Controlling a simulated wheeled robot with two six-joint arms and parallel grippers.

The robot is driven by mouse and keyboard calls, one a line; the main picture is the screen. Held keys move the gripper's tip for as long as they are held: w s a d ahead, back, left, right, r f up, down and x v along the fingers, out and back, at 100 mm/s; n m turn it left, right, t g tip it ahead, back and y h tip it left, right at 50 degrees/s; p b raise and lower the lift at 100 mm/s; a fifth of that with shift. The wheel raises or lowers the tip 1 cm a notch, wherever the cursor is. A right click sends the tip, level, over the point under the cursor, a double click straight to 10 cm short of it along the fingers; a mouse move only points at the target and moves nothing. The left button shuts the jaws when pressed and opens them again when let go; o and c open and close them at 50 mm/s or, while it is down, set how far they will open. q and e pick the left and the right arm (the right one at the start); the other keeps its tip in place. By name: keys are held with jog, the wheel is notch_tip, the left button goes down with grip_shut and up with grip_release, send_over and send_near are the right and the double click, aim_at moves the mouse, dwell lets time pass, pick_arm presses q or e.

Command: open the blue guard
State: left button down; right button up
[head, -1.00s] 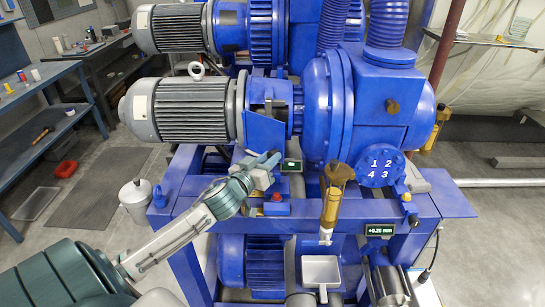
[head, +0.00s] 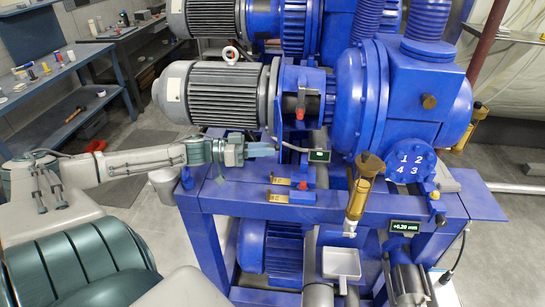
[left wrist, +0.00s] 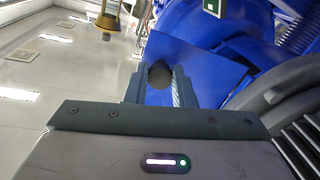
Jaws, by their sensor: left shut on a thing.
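The blue guard (left wrist: 195,58) shows in the left wrist view as a flat blue plate just beyond the fingers, with a dark round knob (left wrist: 160,74) between them. My left gripper (head: 268,150) is shut on this knob. In the head view it reaches in from the left at the lower edge of the coupling housing. The guard is seen close to edge-on there and its outline merges with the blue frame. The coupling space beside the motor shows uncovered, with a red part (head: 300,113) inside it. My right gripper is not in view.
The grey motor (head: 215,93) stands left of the coupling and the blue pump (head: 360,100) right of it. A small display (head: 319,155) and brass brackets (head: 279,197) sit close by. A brass-topped cylinder (head: 362,190) stands farther right. A workbench (head: 65,90) lies left.

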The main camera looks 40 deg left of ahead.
pick_arm(q)
jog(key=shift+s+a+m+g+h+b, duration=0.25)
jog(key=shift+a+m+g+h+b, duration=0.35)
jog(key=shift+g+b, duration=0.15)
jog(key=c, duration=1.2)
grip_release()
jog(key=p+v, duration=0.7)
jog(key=v, duration=0.3)
jog(key=shift+s+a, duration=0.2)
jog(key=shift+a, duration=0.15)
